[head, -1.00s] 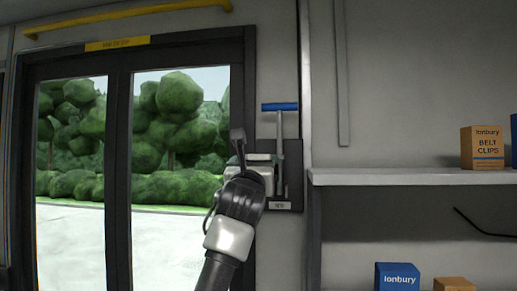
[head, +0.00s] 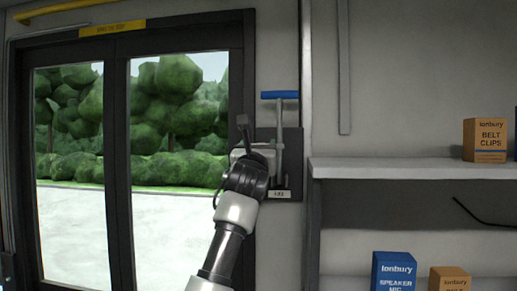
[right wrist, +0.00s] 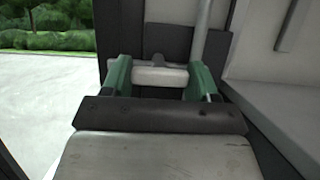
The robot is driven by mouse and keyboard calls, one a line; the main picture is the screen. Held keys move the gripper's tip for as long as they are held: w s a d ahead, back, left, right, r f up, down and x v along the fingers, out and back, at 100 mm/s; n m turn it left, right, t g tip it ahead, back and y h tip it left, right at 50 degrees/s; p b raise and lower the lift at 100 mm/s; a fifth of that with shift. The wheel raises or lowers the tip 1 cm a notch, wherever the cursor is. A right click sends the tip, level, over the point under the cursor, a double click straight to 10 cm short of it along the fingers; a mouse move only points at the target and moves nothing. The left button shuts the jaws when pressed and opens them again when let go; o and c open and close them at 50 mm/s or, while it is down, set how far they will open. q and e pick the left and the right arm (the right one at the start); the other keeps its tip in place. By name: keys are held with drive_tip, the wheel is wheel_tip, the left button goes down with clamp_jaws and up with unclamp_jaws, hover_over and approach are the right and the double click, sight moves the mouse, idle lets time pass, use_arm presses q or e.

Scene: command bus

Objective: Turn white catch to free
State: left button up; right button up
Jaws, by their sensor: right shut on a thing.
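The white catch (right wrist: 160,76) shows in the right wrist view as a short white bar lying level between two green fingers. My right gripper (right wrist: 160,80) is shut on it, one finger at each end. In the head view my right gripper (head: 255,150) is at the dark plate (head: 291,186) beside the door, and my own wrist covers most of the catch. A grey lever with a blue T-handle (head: 280,95) stands upright on the same plate, just right of the gripper. My left gripper is not in view.
A glazed double door (head: 118,150) with dark frames is on the left. A white shelf (head: 400,170) with a Belt Clips box (head: 485,140) is on the right, with more boxes below, including a blue one (head: 393,272). A yellow rail (head: 60,8) runs above the door.

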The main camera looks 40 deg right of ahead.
drive_tip(key=shift+m+g, duration=0.3)
drive_tip(key=shift+m, duration=0.2)
drive_tip(key=m+h+b, duration=0.1)
drive_tip(key=m, duration=0.1)
drive_tip(key=shift+m+g, duration=0.4)
drive_tip(key=m+g+h, duration=0.1)
drive_tip(key=m+g, duration=0.1)
drive_tip(key=m, duration=0.1)
drive_tip(key=shift+m+b, duration=0.3)
drive_tip(key=shift+m, duration=0.1)
drive_tip(key=m+g, duration=0.2)
drive_tip(key=m, duration=0.2)
drive_tip(key=shift+w+r+m, duration=0.1)
drive_tip(key=shift+m, duration=0.3)
drive_tip(key=m+g, duration=0.2)
drive_tip(key=m, duration=0.2)
drive_tip(key=shift+p, duration=0.3)
drive_tip(key=m+y, duration=0.1)
drive_tip(key=m, duration=0.2)
drive_tip(key=m+g+y+p, duration=0.1)
drive_tip(key=m, duration=0.2)
drive_tip(key=shift+g, duration=0.3)
drive_tip(key=o, duration=0.9)
drive_tip(key=shift+a, duration=0.1)
